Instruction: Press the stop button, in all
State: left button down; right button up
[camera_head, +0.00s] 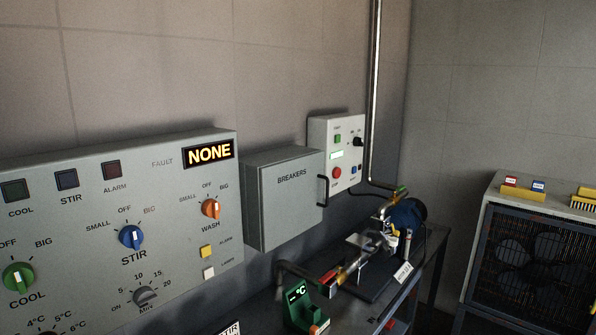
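A white control box (321,132) hangs on the wall right of the breaker box. On its face are a green button (337,139), a small lit display (337,156) and a round red button (337,173) at the lower left. A black knob (358,142) and a small blue part (354,170) sit on its right side. The labels are too small to read, so I cannot confirm which is marked stop. Neither of my grippers is in view.
A large grey panel (75,230) with knobs and a lit "NONE" sign (209,152) fills the left. The closed breaker box (283,200) stands out beside it. A bench (262,311) below bears a blue motor (407,217). A fan unit (524,262) is at right.

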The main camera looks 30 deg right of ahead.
aim_at(336, 173)
jog(key=l+u, duration=0.35)
jog(key=l, duration=1.05)
jog(key=l+z, duration=0.5)
jog(key=z, duration=0.2)
jog(key=i+l+z, duration=0.15)
jog(key=z, duration=0.2)
jog(key=l+z, duration=0.15)
jog(key=z, duration=0.35)
jog(key=i+l+z, duration=0.1)
jog(key=z, duration=0.35)
